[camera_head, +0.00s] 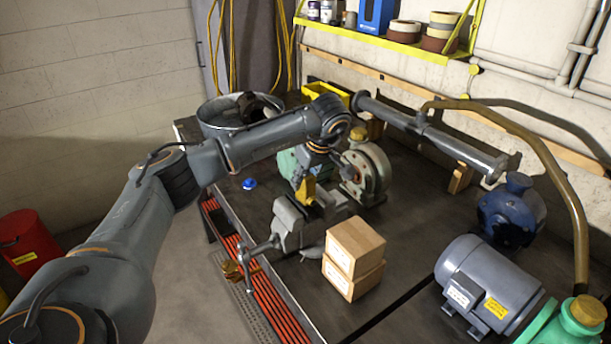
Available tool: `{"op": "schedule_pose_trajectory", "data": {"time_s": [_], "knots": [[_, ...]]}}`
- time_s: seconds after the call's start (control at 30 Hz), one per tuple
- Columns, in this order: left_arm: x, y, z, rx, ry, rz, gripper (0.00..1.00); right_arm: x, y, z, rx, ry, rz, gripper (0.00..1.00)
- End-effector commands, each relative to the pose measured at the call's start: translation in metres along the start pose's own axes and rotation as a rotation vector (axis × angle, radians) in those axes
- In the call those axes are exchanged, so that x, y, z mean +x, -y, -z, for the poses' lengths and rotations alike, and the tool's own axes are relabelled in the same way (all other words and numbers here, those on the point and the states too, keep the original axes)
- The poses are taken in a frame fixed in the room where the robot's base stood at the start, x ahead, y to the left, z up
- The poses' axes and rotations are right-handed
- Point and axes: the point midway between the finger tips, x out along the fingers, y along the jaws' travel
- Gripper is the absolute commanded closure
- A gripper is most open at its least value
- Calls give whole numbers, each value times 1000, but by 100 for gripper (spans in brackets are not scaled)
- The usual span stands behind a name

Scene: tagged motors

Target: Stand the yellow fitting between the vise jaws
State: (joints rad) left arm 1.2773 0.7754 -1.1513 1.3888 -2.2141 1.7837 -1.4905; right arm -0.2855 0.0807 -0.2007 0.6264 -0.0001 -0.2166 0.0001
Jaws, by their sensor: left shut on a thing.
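The yellow fitting (307,190) is upright, right at the top of the grey vise (289,228) near the table's front edge. From this angle I cannot tell whether its lower end is between the jaws or just above them. My left gripper (308,178) reaches in from the left, points down and is shut on the fitting's upper part. The gripper's fingers are small and partly hidden. My right gripper is not in view.
Two stacked cardboard boxes (353,258) stand just right of the vise. A green-and-grey pump (365,172) is close behind it. A grey motor (490,285) and a blue motor (511,213) stand farther right. A metal tub (215,122) is at the back left.

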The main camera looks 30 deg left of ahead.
Motion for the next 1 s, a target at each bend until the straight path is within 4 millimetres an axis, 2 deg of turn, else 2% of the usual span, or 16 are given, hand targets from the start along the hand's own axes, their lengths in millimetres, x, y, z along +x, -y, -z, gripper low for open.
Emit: {"op": "schedule_pose_trajectory", "data": {"time_s": [0.13,0.27,0.6,0.87,0.9,1.0], "knots": [[15,-1,-6,-1,-2,-4,100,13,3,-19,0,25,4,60],[25,-1,-10,-1,-2,-4,100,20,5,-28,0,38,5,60],[46,0,-20,2,2,1,100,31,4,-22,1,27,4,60],[48,0,-22,4,5,5,100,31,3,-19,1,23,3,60],[48,0,-22,4,5,5,66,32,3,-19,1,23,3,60],[48,0,-23,5,5,5,46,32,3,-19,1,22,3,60]]}}
